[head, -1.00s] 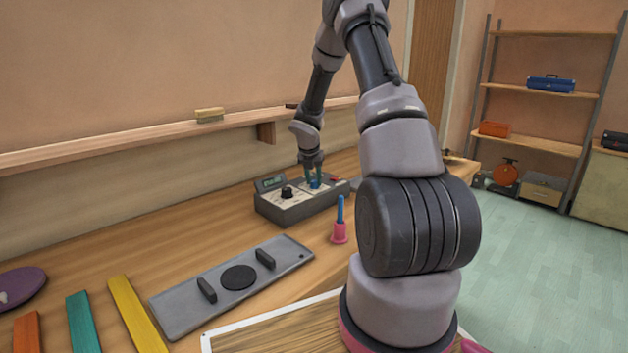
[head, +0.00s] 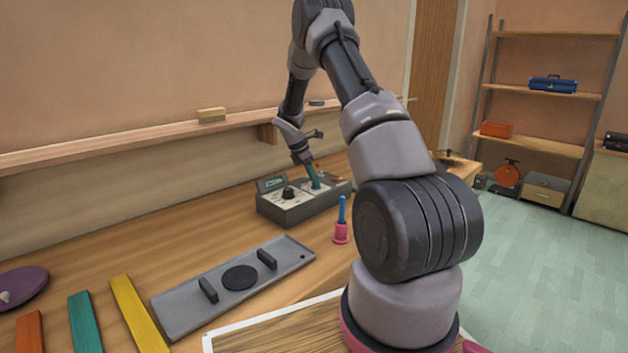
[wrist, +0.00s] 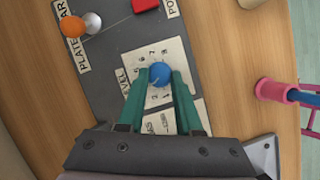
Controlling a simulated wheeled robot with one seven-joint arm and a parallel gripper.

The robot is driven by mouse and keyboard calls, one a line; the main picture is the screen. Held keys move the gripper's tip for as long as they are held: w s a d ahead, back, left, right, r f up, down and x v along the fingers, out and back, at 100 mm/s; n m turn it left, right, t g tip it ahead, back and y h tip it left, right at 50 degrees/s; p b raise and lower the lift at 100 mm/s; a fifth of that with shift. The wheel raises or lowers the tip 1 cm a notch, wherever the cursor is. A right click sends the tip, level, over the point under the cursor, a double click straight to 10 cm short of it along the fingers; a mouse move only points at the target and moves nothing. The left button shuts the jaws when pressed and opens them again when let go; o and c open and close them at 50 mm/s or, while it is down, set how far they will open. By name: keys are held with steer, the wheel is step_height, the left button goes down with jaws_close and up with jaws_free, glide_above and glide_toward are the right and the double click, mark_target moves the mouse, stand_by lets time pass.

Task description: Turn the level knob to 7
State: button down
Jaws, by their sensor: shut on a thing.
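The level knob (wrist: 160,73) is a small blue knob on a white numbered dial plate (wrist: 150,55), seen in the wrist view. My gripper (wrist: 161,80) has its two green fingers shut on the knob from both sides. In the head view my gripper (head: 315,180) reaches down onto the right part of the grey control box (head: 300,209). The number at the knob's pointer is too small to tell, and the fingers hide part of the dial.
The box also has a black knob (head: 288,192), a small display (head: 271,183), an orange-tipped lever (wrist: 73,27) and a red button (wrist: 145,5). A grey plate (head: 190,318) lies in front.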

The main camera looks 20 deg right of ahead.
steer(key=m, duration=0.2)
steer(key=m+g, duration=0.1)
steer(key=m, duration=0.1)
steer(key=m+g, duration=0.1)
steer(key=m, duration=0.1)
steer(key=shift+w+y, duration=0.3)
steer(key=shift+y, duration=0.1)
steer(key=m, duration=0.2)
steer(key=m+g+y, duration=0.1)
steer(key=m, duration=0.2)
steer(key=shift+w+d+m+g+y, duration=0.1)
steer(key=shift+d+m+g+y, duration=0.2)
steer(key=shift+m+g, duration=0.1)
steer(key=m+y, duration=0.1)
steer(key=m, duration=0.3)
steer(key=m+y, duration=0.1)
steer(key=m, duration=0.1)
steer(key=shift+d+g+y, duration=0.25)
steer(key=shift+g+y, duration=0.05)
steer(key=m+y, duration=0.1)
steer(key=m, duration=0.2)
steer(key=m+y, duration=0.1)
steer(key=m, duration=0.1)
steer(key=shift+d+m, duration=0.15)
steer(key=shift+m, duration=0.25)
steer(key=c, duration=0.6)
jaws_free()
steer(key=shift+r, duration=0.1)
